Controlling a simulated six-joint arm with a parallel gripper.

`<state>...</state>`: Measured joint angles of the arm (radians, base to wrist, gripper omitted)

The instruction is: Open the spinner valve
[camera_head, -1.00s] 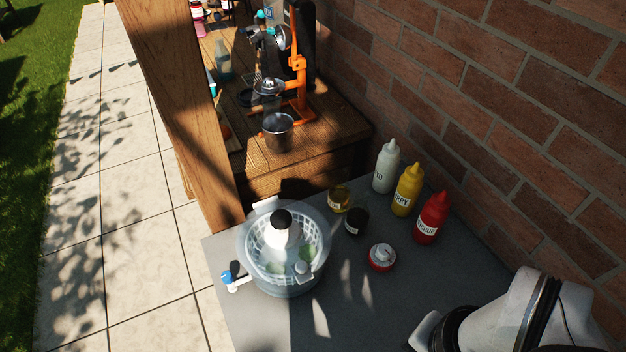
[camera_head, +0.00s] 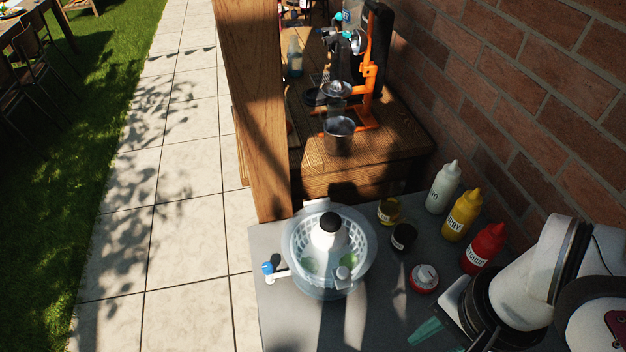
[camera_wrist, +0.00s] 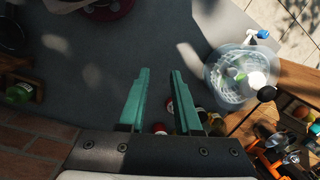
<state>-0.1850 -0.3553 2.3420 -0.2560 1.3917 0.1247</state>
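The salad spinner (camera_head: 299,283), a clear bowl with a white basket and a black-knobbed white centre, stands on the grey tabletop in the head view. Its spinner valve (camera_head: 268,268), a small spout with a blue handle, sticks out at the bowl's left side. The wrist view shows the spinner (camera_wrist: 216,86) at the right, with the blue valve handle (camera_wrist: 263,34) at its upper edge. My gripper (camera_wrist: 160,72) has two teal fingers, apart with nothing between them. In the head view one teal finger (camera_head: 426,331) shows right of the spinner, well away from the valve.
A red-and-white jar (camera_head: 424,279), a dark jar (camera_head: 403,237) and a yellow jar (camera_head: 389,211) stand right of the spinner. White (camera_head: 443,188), yellow (camera_head: 462,215) and red bottles (camera_head: 483,248) stand by the brick wall (camera_head: 540,110). A wooden post (camera_head: 258,120) rises behind the spinner.

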